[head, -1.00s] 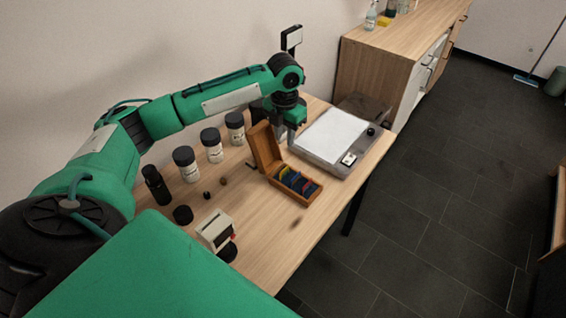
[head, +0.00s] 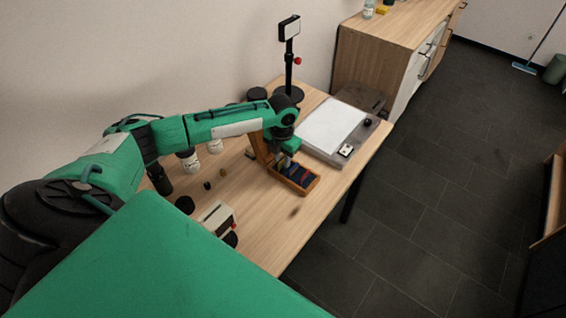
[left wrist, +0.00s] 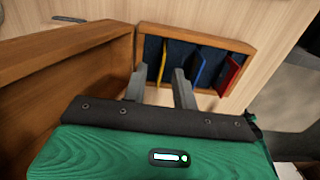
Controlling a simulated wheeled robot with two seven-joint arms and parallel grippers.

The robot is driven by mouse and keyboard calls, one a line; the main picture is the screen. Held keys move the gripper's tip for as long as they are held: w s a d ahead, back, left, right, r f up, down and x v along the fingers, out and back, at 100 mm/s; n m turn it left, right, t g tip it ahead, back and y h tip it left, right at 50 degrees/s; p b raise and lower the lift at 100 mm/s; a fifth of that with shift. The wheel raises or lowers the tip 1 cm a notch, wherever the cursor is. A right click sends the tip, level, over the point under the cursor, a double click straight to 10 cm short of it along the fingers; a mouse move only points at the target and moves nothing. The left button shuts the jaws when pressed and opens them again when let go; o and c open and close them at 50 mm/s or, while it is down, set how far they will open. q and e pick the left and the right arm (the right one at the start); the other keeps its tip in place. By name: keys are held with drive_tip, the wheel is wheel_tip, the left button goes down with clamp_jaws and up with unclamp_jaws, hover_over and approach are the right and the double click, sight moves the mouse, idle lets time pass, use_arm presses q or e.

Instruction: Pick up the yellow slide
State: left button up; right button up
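The yellow slide (left wrist: 162,60) stands on edge in a wooden slide box (left wrist: 251,50), in the left wrist view. A blue slide (left wrist: 201,69) and a red slide (left wrist: 230,76) stand to its right in the same box. My left gripper (left wrist: 161,82) is open and empty, its two fingers on either side of the yellow slide's line, near its lower end. I cannot tell whether the fingertips touch anything. In the head view the left gripper (head: 284,163) is over the back end of the box (head: 303,191). My right gripper is out of view.
The box's raised wooden lid (left wrist: 70,65) stands close to the left of the gripper. In the head view, a light panel (head: 332,127) lies behind the box, with a black stand (head: 289,62) near it. A cream device (head: 217,219) and jars (head: 189,161) stand left. Table front is clear.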

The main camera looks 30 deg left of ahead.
use_arm(q)
clamp_jaws()
idle(0.4)
